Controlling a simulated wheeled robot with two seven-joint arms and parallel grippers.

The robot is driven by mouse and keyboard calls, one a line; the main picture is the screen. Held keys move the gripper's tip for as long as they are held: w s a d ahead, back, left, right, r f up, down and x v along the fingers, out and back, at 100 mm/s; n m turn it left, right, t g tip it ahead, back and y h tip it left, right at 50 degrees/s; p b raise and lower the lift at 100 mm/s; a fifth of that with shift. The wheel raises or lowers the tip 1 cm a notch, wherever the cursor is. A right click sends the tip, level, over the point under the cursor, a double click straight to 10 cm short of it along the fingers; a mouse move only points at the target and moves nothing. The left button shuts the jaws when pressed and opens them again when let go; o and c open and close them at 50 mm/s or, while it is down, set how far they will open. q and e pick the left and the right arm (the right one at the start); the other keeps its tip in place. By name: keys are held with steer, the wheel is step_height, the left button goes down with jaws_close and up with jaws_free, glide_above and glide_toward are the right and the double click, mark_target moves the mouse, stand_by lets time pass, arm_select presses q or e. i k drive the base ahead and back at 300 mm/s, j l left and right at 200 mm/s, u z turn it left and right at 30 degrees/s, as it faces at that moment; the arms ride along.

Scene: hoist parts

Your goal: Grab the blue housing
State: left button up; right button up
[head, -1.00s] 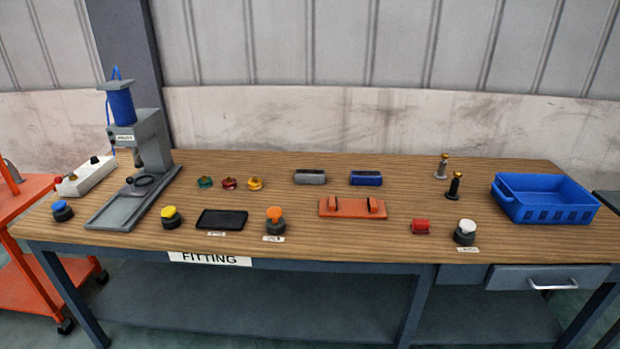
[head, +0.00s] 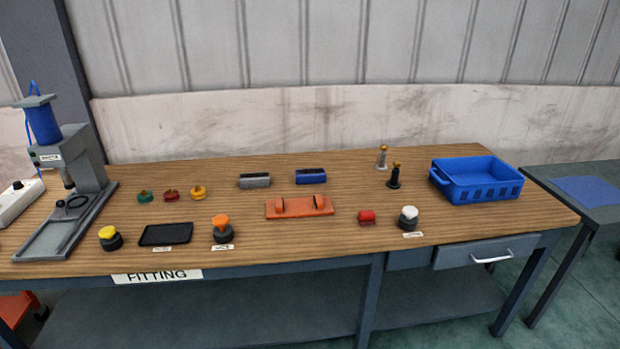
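The blue housing (head: 311,176) is a small dark blue block with a dark slot along its top. It lies on the wooden workbench (head: 350,235) towards the back, near the middle. A grey block of like shape (head: 255,181) lies to its left, apart from it. An orange-red fixture with two dark-faced uprights (head: 299,207) lies in front of it. Neither of my grippers shows in the head view.
A press (head: 75,170) stands at the left end. A blue crate (head: 477,181) stands at the right. Several coloured knobs, a black tray (head: 166,234), a red cylinder (head: 367,216) and two upright posts stand between. A second table (head: 578,190) is at far right.

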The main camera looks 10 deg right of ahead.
mark_target(312, 176)
steer(key=i+j, duration=0.15)
steer(key=j, duration=0.2)
steer(key=i+j+z, duration=0.1)
steer(key=j, duration=0.25)
steer(key=i+j+z, duration=0.1)
steer(key=j, duration=0.3)
steer(key=i+j, duration=0.25)
steer(key=j+z, duration=0.1)
steer(key=z, duration=1.3)
